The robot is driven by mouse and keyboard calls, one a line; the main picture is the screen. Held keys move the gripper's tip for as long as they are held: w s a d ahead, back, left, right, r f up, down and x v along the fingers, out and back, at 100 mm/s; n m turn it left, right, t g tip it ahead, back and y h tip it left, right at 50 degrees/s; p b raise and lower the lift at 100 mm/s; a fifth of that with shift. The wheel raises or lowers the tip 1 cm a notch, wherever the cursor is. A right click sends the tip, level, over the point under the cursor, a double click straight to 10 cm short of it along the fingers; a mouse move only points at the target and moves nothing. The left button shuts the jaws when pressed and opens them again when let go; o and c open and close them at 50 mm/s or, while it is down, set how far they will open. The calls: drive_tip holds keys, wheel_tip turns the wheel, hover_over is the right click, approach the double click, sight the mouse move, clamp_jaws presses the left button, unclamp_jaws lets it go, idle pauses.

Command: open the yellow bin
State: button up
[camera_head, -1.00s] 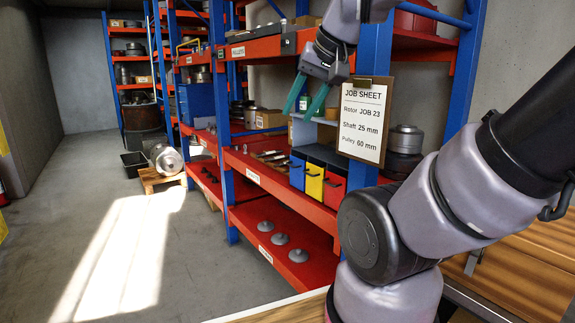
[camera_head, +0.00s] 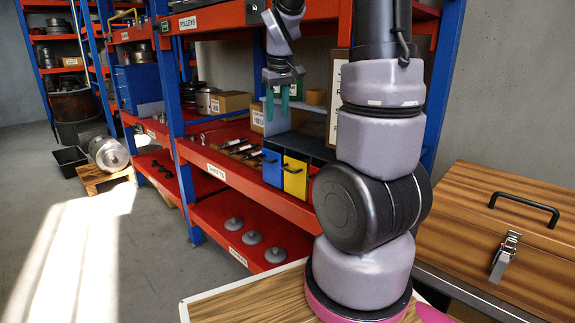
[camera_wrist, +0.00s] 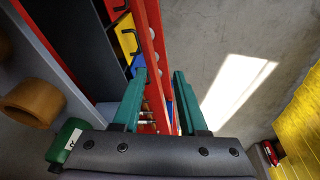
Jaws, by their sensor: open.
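The yellow bin (camera_head: 295,177) sits on the middle red shelf, beside the blue bin (camera_head: 272,168) on its left. Its front is closed and has a dark handle. A bin to its right is mostly hidden behind my arm. In the wrist view the yellow bin (camera_wrist: 127,36) shows its dark handle near the top, beyond the fingers. My gripper (camera_head: 277,110) has green fingers, points down, and is above and in front of the blue bin in the head view. In the wrist view my gripper (camera_wrist: 160,95) is open and empty, apart from the bin.
The red middle shelf (camera_head: 215,170) carries shafts left of the bins. A blue post (camera_head: 180,130) stands left of them. A brown roll (camera_wrist: 35,100) and a green object (camera_wrist: 68,140) are close to my gripper. A wooden case (camera_head: 510,220) stands at right.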

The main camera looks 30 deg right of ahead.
sight(287, 164)
drive_tip(key=w+d+f+n, duration=0.1)
drive_tip(key=w+d+f, duration=0.1)
drive_tip(key=f, duration=0.5)
drive_tip(key=w+d+f+n+g+h, duration=0.1)
drive_tip(key=w+d+f, duration=0.1)
drive_tip(key=f, duration=0.4)
drive_tip(key=w+d+f+g, duration=0.1)
drive_tip(key=w+d+f, duration=0.1)
drive_tip(key=f, duration=0.5)
drive_tip(key=shift+w+d+f+n+h, duration=0.25)
drive_tip(key=shift+w+f+n+h, duration=0.1)
drive_tip(key=shift+w+n, duration=0.1)
clamp_jaws()
idle(0.3)
